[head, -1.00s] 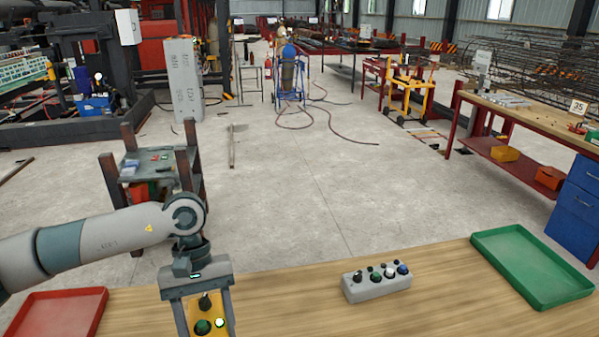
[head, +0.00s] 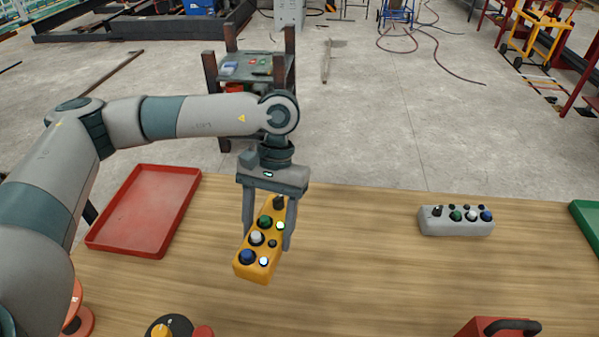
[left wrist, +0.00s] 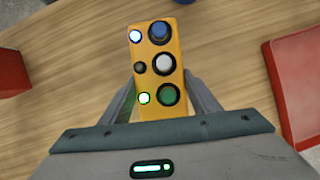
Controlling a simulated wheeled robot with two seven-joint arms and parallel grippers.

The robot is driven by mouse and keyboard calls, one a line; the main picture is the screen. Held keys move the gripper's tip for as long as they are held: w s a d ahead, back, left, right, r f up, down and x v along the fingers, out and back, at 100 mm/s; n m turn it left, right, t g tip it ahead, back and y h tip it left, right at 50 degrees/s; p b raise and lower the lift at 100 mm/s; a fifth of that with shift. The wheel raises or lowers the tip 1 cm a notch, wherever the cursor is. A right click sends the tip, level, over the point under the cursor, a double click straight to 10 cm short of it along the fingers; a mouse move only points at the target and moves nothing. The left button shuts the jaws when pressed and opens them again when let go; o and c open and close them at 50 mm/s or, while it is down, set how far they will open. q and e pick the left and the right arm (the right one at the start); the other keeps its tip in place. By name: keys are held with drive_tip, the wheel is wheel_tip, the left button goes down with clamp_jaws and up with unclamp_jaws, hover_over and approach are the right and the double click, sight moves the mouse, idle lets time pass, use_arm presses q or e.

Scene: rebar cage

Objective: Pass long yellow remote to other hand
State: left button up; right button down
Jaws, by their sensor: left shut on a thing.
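The long yellow remote (head: 258,254) is a box with green, white, blue and black buttons, some lit. My left gripper (head: 267,240) is shut on it, one finger on each side, near the middle of the table. In the left wrist view the yellow remote (left wrist: 153,88) sticks out between the fingers of my left gripper (left wrist: 160,100). Whether it touches the table is hard to tell. My right gripper is not in view.
A red tray (head: 118,243) lies left on the wooden table (head: 370,270). A grey button box (head: 455,228) stands to the right. A green tray (head: 588,222) shows at the right edge. A red thing with a black handle (head: 497,328) and round knobs (head: 170,325) sit at the front edge. The middle table is clear.

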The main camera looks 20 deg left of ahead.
use_arm(q)
drive_tip(key=w+d+f+n, duration=0.1)
drive_tip(key=w+d+f, duration=0.1)
drive_tip(key=d, duration=0.3)
drive_tip(key=w+d+f+n+h, duration=0.1)
drive_tip(key=w+d+f+n, duration=0.1)
drive_tip(key=d+f, duration=0.2)
drive_tip(key=w+d+f+n, duration=0.1)
drive_tip(key=w+d+f, duration=0.2)
drive_tip(key=d, duration=0.4)
drive_tip(key=shift+f+n+h, duration=0.3)
drive_tip(key=shift+f+h, duration=0.1)
drive_tip(key=shift+f, duration=0.1)
drive_tip(key=shift+s, duration=0.1)
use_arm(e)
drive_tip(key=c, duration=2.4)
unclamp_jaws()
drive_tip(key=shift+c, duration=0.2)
